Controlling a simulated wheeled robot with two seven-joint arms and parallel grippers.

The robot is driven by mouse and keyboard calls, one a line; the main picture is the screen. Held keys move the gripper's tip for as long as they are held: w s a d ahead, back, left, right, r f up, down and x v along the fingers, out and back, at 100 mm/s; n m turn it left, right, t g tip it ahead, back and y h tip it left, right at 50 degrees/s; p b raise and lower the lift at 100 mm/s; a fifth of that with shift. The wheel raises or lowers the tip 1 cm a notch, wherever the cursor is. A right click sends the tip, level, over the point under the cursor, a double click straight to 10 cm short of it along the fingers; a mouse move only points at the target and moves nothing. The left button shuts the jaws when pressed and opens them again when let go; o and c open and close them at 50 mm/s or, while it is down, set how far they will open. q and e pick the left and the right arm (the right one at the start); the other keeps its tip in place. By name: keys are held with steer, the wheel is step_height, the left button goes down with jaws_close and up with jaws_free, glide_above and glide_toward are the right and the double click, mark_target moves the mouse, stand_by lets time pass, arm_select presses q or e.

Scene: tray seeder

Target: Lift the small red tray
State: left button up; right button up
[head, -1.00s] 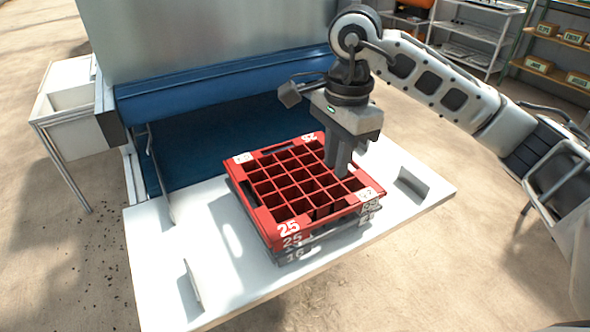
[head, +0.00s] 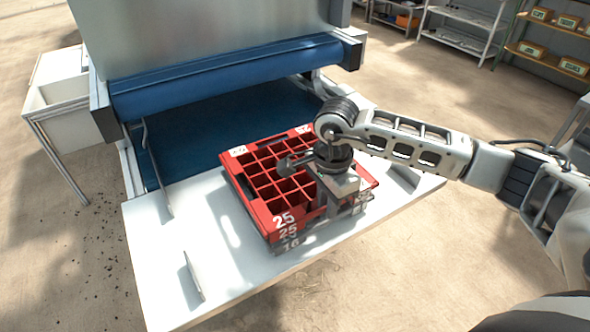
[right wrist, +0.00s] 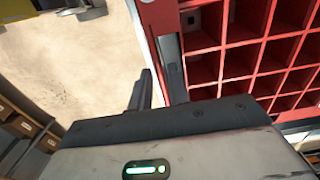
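The small red tray (head: 262,212), a grid of square cells marked 25, lies on top of a stack on the white table (head: 160,262). My right gripper (right wrist: 158,88) is over the tray's right side. In the head view its own body hides its fingers and part of the tray. In the right wrist view the two fingers stand apart, one at the tray's red side wall (right wrist: 158,16) and one outside it over the floor. Nothing is clearly clamped between them. My left gripper is not in view.
A machine with a blue roller (head: 230,75) stands behind the table. Small upright plates (head: 193,277) stand on the tabletop, whose front left is otherwise clear.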

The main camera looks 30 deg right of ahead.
step_height(320, 180, down, 2)
steer(key=shift+c, duration=0.4)
jaws_close()
steer(key=shift+r, duration=0.2)
